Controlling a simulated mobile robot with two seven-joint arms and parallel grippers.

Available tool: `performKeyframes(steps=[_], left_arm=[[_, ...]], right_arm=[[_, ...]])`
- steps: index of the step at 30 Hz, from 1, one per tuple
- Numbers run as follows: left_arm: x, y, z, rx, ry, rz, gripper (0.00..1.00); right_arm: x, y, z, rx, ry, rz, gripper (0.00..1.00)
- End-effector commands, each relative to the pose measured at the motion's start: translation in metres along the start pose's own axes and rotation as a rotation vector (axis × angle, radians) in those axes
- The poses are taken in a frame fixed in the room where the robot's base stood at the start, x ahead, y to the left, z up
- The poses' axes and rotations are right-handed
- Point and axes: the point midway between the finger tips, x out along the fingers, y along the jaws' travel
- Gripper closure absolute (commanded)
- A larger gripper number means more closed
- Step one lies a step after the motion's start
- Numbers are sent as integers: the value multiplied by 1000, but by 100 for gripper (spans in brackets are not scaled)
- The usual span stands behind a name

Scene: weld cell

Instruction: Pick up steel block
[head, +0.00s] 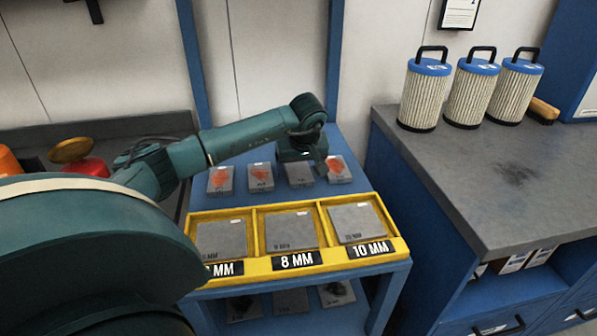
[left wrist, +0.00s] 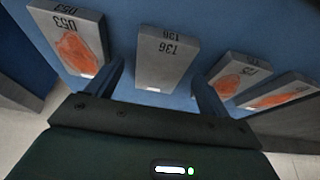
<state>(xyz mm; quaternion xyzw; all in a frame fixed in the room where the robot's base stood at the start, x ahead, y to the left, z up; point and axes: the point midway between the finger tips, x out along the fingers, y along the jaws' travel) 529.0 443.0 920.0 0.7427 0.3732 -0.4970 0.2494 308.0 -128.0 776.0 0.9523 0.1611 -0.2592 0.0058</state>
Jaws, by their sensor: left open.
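Several grey steel blocks lie in a row on the blue shelf. One plain block marked 136 (head: 299,176) has no orange patch; it also shows in the left wrist view (left wrist: 165,58). The block marked 053 (left wrist: 70,45), with an orange patch, lies to its right in the head view (head: 339,170). Two more orange-patched blocks (head: 260,178) (head: 221,180) lie to its left. My left gripper (head: 310,164) is open and empty above the row. In the left wrist view its fingers (left wrist: 160,88) are on either side of the near end of block 136; contact cannot be told.
A yellow tray (head: 256,238) with three compartments holds grey plates in front of the row; labels read 8 MM and 10 MM, the left one partly hidden. A grey bench (head: 470,165) with filter cartridges (head: 425,95) stands at right. Dark-marked blocks (head: 337,293) lie below the tray.

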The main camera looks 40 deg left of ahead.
Motion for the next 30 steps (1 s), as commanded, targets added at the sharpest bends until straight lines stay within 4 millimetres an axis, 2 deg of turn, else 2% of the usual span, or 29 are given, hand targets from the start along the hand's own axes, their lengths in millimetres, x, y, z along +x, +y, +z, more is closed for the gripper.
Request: performKeyframes(steps=[3, 9, 30], left_arm=[[7, 0, 0, 0, 1, 1, 20], [7, 0, 0, 0, 1, 1, 21], [6, 0, 0, -1, 1, 0, 78]], right_arm=[[0, 0, 0, -1, -1, 0, 64], [0, 0, 1, -1, -1, 0, 64], [1, 0, 0, -1, 0, -1, 64]])
